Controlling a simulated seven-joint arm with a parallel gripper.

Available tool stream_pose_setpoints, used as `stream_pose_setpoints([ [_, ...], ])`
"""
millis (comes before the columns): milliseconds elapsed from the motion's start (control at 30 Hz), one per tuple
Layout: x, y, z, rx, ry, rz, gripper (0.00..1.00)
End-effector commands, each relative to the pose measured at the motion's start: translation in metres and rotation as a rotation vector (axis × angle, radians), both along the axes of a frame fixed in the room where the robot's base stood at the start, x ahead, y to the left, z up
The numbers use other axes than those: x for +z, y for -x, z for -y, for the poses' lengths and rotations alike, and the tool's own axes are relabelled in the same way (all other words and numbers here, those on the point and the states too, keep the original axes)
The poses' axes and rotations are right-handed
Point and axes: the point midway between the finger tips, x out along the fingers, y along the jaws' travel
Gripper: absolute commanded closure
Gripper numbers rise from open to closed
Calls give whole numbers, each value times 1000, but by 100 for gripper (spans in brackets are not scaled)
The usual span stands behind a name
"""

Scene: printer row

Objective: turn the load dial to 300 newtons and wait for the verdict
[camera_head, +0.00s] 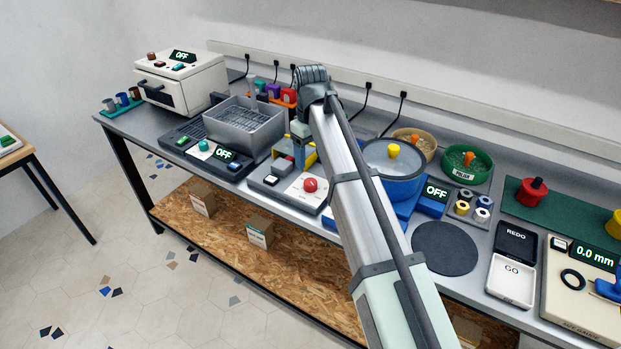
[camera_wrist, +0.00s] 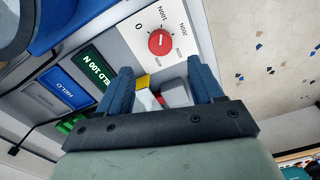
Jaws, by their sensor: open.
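The load dial (camera_wrist: 161,42) is a red knob on a white plate marked 0, 100N and 200N, with further small marks that are hard to read. Its exact pointer position is unclear. In the head view the dial (camera_head: 310,185) sits on the front of a grey unit. My gripper (camera_wrist: 161,68) is open and empty, its blue fingers apart, short of the dial in the picture. In the head view my gripper (camera_head: 299,150) is partly hidden above the unit. A dark display (camera_wrist: 97,72) shows green text ending "ELD 100 N". A blue panel (camera_wrist: 68,86) reads HELD.
Yellow and grey parts of the unit (camera_wrist: 176,94) show between my fingers. A blue pot (camera_head: 385,180) stands right of my arm. A grey basket (camera_head: 245,122) and a display reading OFF (camera_head: 224,154) are to the left. Floor lies beyond the bench edge.

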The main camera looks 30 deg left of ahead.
Motion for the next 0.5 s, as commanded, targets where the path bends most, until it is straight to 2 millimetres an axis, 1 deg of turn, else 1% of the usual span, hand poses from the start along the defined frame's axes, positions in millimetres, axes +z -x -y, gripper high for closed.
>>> stream_pose_setpoints([
  [33, -11, 1, 1, 0, 2, -1, 34],
  [300, -56, 1, 1, 0, 1, -1, 34],
  [500, -78, 1, 0, -1, 0, 0, 34],
])
